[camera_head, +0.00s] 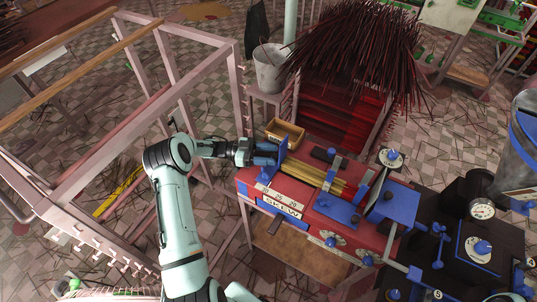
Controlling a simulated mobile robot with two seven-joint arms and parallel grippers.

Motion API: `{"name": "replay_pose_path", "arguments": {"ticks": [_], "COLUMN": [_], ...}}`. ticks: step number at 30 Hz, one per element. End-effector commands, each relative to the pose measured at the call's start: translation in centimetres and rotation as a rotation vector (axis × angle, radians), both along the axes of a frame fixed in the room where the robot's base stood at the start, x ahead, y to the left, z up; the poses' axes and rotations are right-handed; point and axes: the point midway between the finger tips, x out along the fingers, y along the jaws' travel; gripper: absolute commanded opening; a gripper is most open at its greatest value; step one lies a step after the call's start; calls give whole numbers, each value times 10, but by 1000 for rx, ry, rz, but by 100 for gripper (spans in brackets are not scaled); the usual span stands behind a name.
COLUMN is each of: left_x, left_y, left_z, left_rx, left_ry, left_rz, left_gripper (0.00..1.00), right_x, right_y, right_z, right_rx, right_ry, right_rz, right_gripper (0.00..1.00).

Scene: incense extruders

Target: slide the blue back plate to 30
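A red extruder bench (300,222) stands at right of centre with a white number scale (280,197) and a "SKEW" label on its front. An upright blue back plate (273,165) stands at the bench's left end, above the scale. I cannot read which number it lines up with. My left gripper (266,154) reaches in from the left and its tip is at the plate's left side. Its fingers are small and overlap the blue plate, so I cannot tell whether they touch or grip it. My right gripper is not in view.
Yellow sticks (311,170) lie along the bench, right of the plate. A wooden box (285,134) sits behind it. Blue plates and knobs (338,208) crowd the bench's right part. A pinkish frame (160,92) stands left of my arm. A bucket (270,70) stands behind.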

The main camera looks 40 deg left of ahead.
Motion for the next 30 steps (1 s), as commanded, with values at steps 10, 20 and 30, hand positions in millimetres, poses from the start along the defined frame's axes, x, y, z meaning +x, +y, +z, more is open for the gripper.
{"name": "replay_pose_path", "arguments": {"ticks": [10,20,30], "left_x": [-4,-37,-62], "left_y": [7,66,112], "left_z": [-1,-4,-1], "left_rx": [1,4,1], "left_ry": [0,1,0], "left_rz": [2,3,1], "left_gripper": [49,49,49], "right_x": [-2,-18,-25], "right_y": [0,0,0], "right_z": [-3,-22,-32], "right_rx": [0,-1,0], "right_ry": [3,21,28], "right_rz": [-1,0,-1], "right_gripper": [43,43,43]}}
